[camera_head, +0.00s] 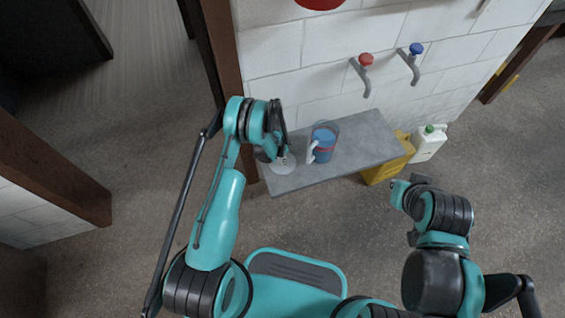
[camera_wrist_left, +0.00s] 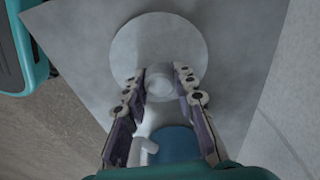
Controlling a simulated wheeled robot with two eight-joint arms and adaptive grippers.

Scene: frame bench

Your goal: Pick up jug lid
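The jug lid is a pale round disc with a raised knob. It lies on the grey bench in the head view (camera_head: 285,168) and at the top middle of the left wrist view (camera_wrist_left: 155,42). My left gripper (camera_wrist_left: 160,76) is over the lid, its fingers open on either side of the knob, with narrow gaps visible. The blue jug (camera_head: 324,146) with a white handle stands just right of the lid, upright; part of it shows low in the wrist view (camera_wrist_left: 174,146). My right gripper (camera_head: 408,190) is right of the bench, away from the lid; its fingers are unclear.
The grey bench (camera_head: 365,147) is clear right of the jug. Red (camera_head: 366,60) and blue (camera_head: 416,49) taps stick out of the white block wall above it. A yellow container (camera_head: 388,166) and a white canister (camera_head: 429,143) stand on the floor at the bench's right end.

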